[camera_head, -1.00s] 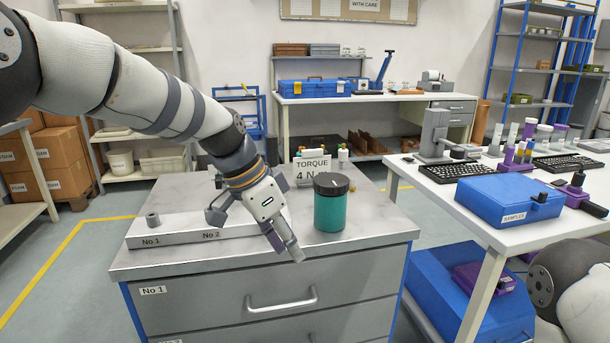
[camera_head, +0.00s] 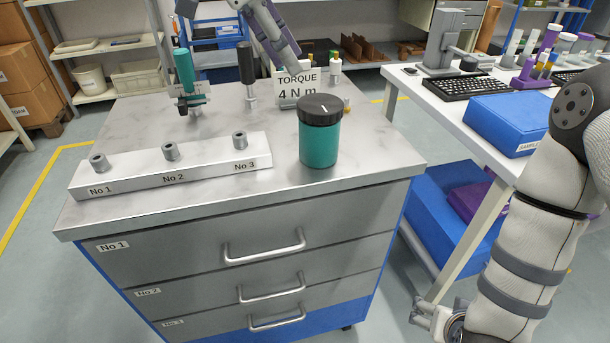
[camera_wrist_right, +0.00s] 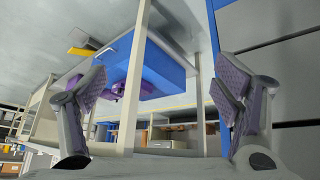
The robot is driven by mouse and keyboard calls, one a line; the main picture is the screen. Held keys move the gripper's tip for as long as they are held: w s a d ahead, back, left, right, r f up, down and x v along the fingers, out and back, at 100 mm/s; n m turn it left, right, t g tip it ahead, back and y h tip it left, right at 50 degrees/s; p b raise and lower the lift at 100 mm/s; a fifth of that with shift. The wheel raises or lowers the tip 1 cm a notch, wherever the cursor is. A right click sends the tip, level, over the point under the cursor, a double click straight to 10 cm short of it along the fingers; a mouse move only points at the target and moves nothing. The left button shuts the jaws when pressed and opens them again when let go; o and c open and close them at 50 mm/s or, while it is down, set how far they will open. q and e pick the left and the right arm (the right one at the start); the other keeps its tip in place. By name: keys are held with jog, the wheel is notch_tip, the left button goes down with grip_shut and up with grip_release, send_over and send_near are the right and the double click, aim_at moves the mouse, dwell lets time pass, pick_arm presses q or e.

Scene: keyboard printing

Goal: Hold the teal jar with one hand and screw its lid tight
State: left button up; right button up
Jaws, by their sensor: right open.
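The teal jar (camera_head: 319,147) stands upright near the front right of the metal cabinet top. Its black ribbed lid (camera_head: 320,111) sits on it, with a short white mark on top; I cannot tell how tight it is. My left gripper (camera_head: 288,55) is beyond and above the jar, at the top edge of the head view, touching neither jar nor lid; its opening is unclear. My right gripper (camera_head: 434,318) is low beside the cabinet's right side, well below the jar. In the right wrist view its fingers (camera_wrist_right: 165,88) are wide apart with nothing between them.
A white block with three sockets (camera_head: 205,168) lies left of the jar. A torque sign (camera_head: 297,88), a teal-handled tool (camera_head: 186,75) and a black-handled tool (camera_head: 247,70) stand behind. The white table (camera_head: 425,105) with a blue box (camera_head: 505,122) is at right.

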jog(key=w+d+r+m+t+h, duration=0.2)
jog(key=w+d+r+m+h, duration=0.1)
jog(key=w+r, duration=0.45)
jog(key=w+d+r+m+t+h, duration=0.2)
jog(key=w+r+h, duration=0.1)
jog(key=w+r, duration=0.4)
jog(key=w+a+r+t+h, duration=0.1)
jog(key=w+a+r+t, duration=0.15)
jog(key=a+r, duration=0.55)
jog(key=s+a+n+t+y, duration=0.1)
jog(key=a, duration=0.3)
jog(key=a+r+n+t+y, duration=0.1)
jog(key=a, duration=0.3)
jog(key=s+a+n+t+y, duration=0.1)
jog(key=a+n, duration=0.1)
jog(key=a, duration=0.2)
jog(key=shift+s+a+r+t, duration=0.25)
jog(key=shift+s+t, duration=0.1)
jog(key=n+t+y, duration=0.1)
jog(key=n+y, duration=0.2)
jog(key=y, duration=0.1)
send_near(319, 138)
notch_tip(319, 138, down, 3)
jog(key=w, duration=0.5)
jog(key=w+d, duration=0.1)
jog(key=w, duration=0.7)
jog(key=shift+w+d+r, duration=0.15)
jog(key=shift+d+r, duration=0.05)
jog(key=shift+d, duration=0.1)
jog(key=shift+c, duration=0.3)
